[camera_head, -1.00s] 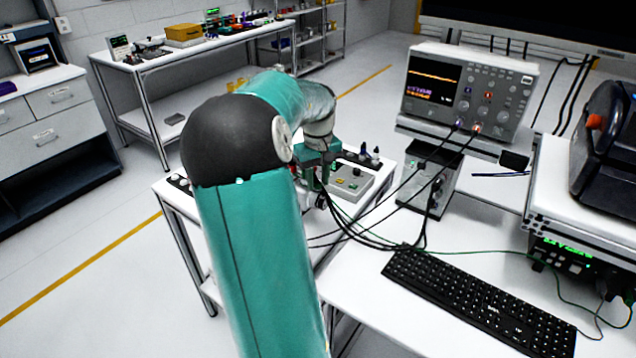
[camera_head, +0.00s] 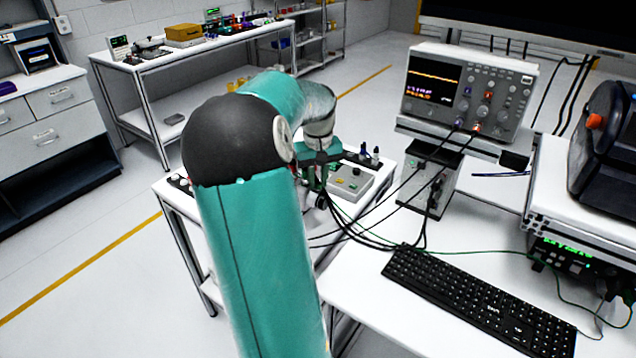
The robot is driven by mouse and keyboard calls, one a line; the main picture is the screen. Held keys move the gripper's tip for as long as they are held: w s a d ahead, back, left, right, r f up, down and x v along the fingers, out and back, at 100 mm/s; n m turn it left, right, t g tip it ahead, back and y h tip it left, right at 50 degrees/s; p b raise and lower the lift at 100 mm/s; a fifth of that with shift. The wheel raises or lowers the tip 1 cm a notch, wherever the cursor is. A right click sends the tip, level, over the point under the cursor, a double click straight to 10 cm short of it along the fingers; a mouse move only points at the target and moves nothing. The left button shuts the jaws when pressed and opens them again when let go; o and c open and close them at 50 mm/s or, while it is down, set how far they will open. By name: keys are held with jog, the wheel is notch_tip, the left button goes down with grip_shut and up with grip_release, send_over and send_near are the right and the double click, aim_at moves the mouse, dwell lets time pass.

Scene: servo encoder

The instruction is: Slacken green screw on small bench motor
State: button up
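My teal arm reaches over the small white bench and hides much of its top. My gripper (camera_head: 318,178) is small in the picture, at the arm's far end above the left side of a grey box (camera_head: 353,182) with buttons or knobs on it. The fingers are too small and too covered to show their opening. The small bench motor and its green screw cannot be made out; they may be behind my arm or gripper.
A black keyboard (camera_head: 480,300) lies on the white table in front. Small dark-topped items (camera_head: 370,153) stand behind the grey box.

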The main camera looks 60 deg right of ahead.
jog(key=n, duration=0.6)
jog(key=shift+n, duration=0.3)
jog(key=n, duration=0.5)
jog(key=shift+n, duration=0.4)
jog(key=o, duration=0.6)
jog(key=shift+c, duration=0.2)
